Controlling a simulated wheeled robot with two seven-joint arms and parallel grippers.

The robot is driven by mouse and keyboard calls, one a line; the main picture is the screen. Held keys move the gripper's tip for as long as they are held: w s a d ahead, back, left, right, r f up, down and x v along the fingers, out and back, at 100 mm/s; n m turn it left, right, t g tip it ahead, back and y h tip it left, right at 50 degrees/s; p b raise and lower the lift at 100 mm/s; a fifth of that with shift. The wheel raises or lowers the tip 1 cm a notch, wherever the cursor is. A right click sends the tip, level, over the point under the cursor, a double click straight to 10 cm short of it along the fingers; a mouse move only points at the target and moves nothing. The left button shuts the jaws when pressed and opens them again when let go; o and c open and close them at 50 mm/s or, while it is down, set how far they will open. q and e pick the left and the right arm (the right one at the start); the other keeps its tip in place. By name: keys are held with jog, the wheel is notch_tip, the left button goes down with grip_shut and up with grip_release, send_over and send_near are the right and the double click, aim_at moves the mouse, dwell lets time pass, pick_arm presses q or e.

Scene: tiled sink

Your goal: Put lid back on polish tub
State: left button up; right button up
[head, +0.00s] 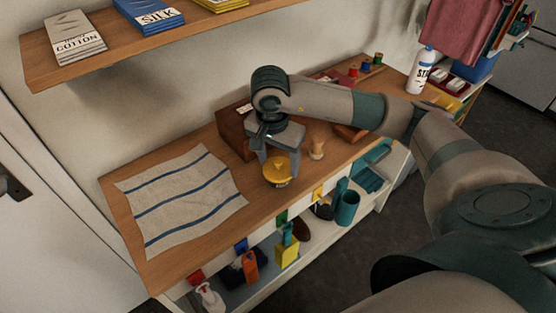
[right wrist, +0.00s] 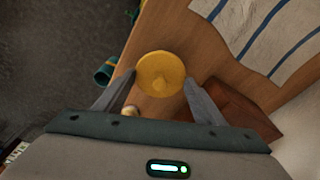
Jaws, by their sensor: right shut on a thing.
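A round yellow lid (head: 277,167) is between the fingers of my right gripper (head: 279,160), over the front part of the wooden bench. In the right wrist view the lid (right wrist: 160,70) is a yellow disc with a small raised point, and the gripper (right wrist: 161,78) has one finger on each side of it. A yellow band with lettering, seemingly the polish tub (head: 282,184), shows directly under the lid in the head view. I cannot tell whether the lid is seated on it or just above. My left gripper is not in view.
A striped cloth (head: 182,200) lies on the bench (head: 252,197) to the left. A brown wooden box (head: 233,133) stands behind the gripper, and a small brush (head: 317,148) stands to its right. A white bottle (head: 421,70) is at the far right.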

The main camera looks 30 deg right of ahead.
jog(key=shift+b, duration=0.45)
dwell(0.4)
dwell(0.3)
jog(key=o, duration=1.5)
jog(key=shift+r+p, duration=1.2)
jog(key=shift+r, duration=2.3)
grip_shut()
